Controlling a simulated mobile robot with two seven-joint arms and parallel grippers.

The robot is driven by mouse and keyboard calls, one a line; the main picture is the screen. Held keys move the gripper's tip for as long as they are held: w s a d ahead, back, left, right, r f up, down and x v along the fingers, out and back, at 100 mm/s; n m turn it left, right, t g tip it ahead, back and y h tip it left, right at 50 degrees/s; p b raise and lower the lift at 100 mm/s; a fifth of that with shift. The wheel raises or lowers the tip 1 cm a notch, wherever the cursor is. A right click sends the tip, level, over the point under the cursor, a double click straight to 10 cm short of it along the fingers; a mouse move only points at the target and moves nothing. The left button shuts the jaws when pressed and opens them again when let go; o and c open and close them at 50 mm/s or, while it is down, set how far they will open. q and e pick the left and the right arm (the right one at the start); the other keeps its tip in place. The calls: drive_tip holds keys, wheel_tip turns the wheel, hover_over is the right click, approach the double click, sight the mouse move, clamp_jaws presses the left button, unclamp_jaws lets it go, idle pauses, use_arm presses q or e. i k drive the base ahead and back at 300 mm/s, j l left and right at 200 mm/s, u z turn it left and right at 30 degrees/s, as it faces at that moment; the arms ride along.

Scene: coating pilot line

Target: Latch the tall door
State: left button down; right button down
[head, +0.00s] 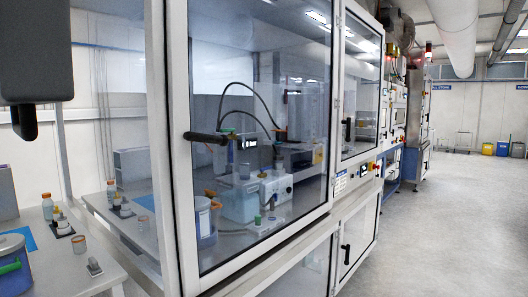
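The tall door (183,215) is a large glass pane in a white frame at the centre-left of the head view. It looks flush or nearly flush with its cabinet; a small gap cannot be ruled out. Its black lever handle (206,138) is on the left stile and lies roughly horizontal, reaching over the glass. A dark grey block with a black finger-like end at the upper left appears to be my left gripper (24,123). It is left of the handle and apart from it; its opening cannot be made out. My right gripper is not in view.
The neighbouring upper door's handle (347,129) and the lower door's handle (346,255) stand vertical. Behind the glass are bench instruments (256,195). A table with bottles and a blue pot (14,268) is at the lower left. The floor (440,230) at right is clear.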

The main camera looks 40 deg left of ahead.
sight(222, 140)
drive_tip(key=u, duration=1.7)
